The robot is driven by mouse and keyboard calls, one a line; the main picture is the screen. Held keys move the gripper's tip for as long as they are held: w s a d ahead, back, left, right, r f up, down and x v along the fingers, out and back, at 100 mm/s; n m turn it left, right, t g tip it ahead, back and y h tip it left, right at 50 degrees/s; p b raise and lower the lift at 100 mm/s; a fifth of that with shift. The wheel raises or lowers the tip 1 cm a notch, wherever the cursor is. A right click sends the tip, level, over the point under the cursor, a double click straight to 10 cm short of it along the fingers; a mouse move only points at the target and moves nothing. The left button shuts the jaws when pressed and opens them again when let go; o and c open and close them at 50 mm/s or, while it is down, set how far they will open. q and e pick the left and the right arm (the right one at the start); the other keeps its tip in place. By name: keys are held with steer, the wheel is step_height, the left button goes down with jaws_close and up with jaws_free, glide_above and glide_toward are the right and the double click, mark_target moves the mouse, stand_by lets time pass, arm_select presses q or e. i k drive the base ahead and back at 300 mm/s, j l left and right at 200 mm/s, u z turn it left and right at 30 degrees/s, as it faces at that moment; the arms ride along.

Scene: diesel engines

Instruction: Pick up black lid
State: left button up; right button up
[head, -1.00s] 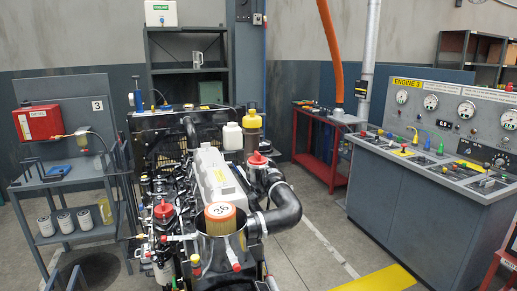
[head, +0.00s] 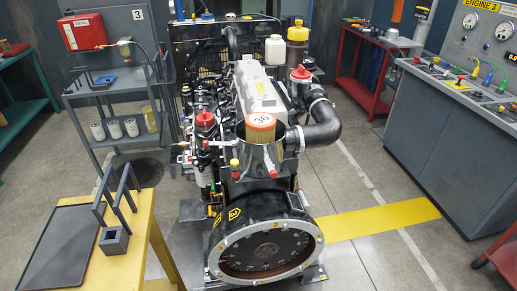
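I cannot make out a clearly recognisable black lid. A flat black tray-like panel (head: 62,245) with a raised rim lies on a yellow table (head: 130,272) at the lower left; it looks empty. The engine (head: 255,150) stands in the middle. At its front top, an orange-rimmed cylindrical filter (head: 261,128) marked 36 sits in an uncovered metal housing (head: 258,158). Neither of my grippers shows in the head view.
A dark grey stand (head: 118,195) and small square socket (head: 114,240) are on the yellow table. A grey cart (head: 110,90) with several canisters stands behind left. The control console (head: 450,140) is at right. Floor is open between engine and console.

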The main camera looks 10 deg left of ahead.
mark_target(309, 62)
steer(key=i+l+z, duration=0.8)
steer(key=z, duration=0.15)
steer(key=i+l+z, duration=0.1)
steer(key=i+z, duration=0.7)
steer(key=i+u, duration=0.2)
steer(key=i, duration=0.3)
steer(key=i+l+u, duration=0.15)
steer(key=i, duration=0.35)
steer(key=i+j+u, duration=0.2)
steer(key=u, duration=0.25)
steer(key=i+u, duration=0.8)
steer(key=u, duration=0.15)
steer(key=i+l+u, duration=0.25)
steer(key=u, duration=0.25)
steer(key=i, duration=0.1)
